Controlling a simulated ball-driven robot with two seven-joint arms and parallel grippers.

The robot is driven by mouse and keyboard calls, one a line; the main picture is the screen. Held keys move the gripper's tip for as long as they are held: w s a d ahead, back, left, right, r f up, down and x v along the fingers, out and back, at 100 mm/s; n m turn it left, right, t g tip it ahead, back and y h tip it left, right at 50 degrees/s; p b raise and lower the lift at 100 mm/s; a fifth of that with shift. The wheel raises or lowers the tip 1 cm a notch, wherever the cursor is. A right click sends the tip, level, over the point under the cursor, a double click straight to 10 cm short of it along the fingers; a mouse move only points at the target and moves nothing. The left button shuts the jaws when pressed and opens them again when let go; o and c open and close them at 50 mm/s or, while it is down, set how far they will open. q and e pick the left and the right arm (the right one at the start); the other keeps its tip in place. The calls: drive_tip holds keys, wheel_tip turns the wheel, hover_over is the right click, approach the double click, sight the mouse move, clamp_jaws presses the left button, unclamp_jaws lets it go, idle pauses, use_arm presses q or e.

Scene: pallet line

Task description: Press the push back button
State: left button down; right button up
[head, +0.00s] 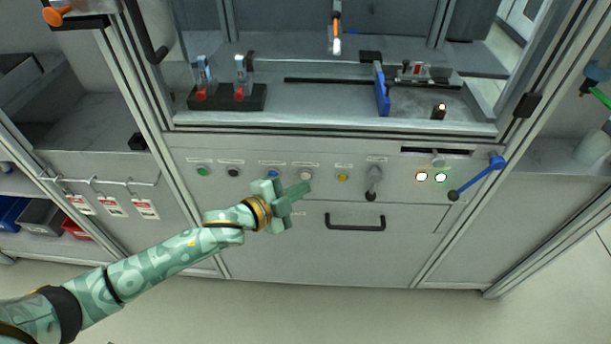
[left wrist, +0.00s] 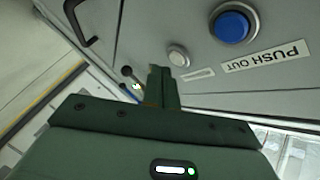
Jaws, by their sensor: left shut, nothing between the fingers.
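A row of buttons runs along the grey panel: green (head: 203,171), black (head: 233,172), blue (head: 273,174), white (head: 306,176) and yellow (head: 342,177). Their labels are too small to read in the head view. In the left wrist view the blue button (left wrist: 232,25) has an upside-down "PUSH OUT" label (left wrist: 264,56). The white button (left wrist: 178,56) beside it has a label (left wrist: 199,75) I cannot read. No legible label says push back. My left gripper (head: 306,187) is shut and empty, fingertips (left wrist: 160,70) close to the white button; contact cannot be told. My right gripper is not in view.
Right of the buttons are a knob with a black tip (head: 372,184), lit indicators (head: 431,177) and a blue-ended lever (head: 478,178). A black drawer handle (head: 355,222) sits below. The worktop above holds a black block with red-based clamps (head: 228,97).

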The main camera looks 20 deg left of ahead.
use_arm(q)
drive_tip(key=shift+w, duration=0.1)
drive_tip(key=shift+w+a, duration=0.15)
drive_tip(key=shift+w, duration=0.15)
